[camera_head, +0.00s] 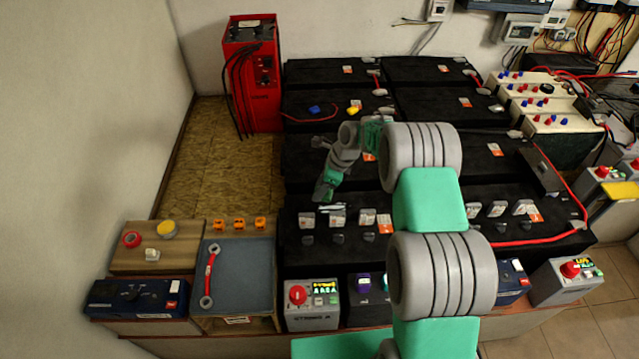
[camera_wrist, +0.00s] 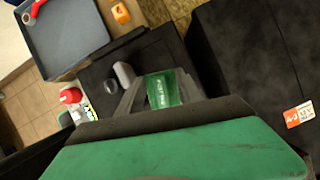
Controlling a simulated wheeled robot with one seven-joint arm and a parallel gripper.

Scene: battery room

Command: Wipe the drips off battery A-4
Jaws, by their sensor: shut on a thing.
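Large black batteries stand in two columns and several rows in the head view. The front left battery (camera_head: 295,262) has pale tags, dark caps and an orange label on top. In the wrist view, a green piece with lettering (camera_wrist: 163,90) shows between grey parts at the jaws, above a dark battery top.
A red charger (camera_head: 252,90) stands at the back left. In front are a grey tray (camera_head: 235,285) with a red-handled tool (camera_head: 210,270), a wooden board (camera_head: 160,252) and small boxes with red knobs. Red cables run along the right-hand batteries. My arm hides part of the right column.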

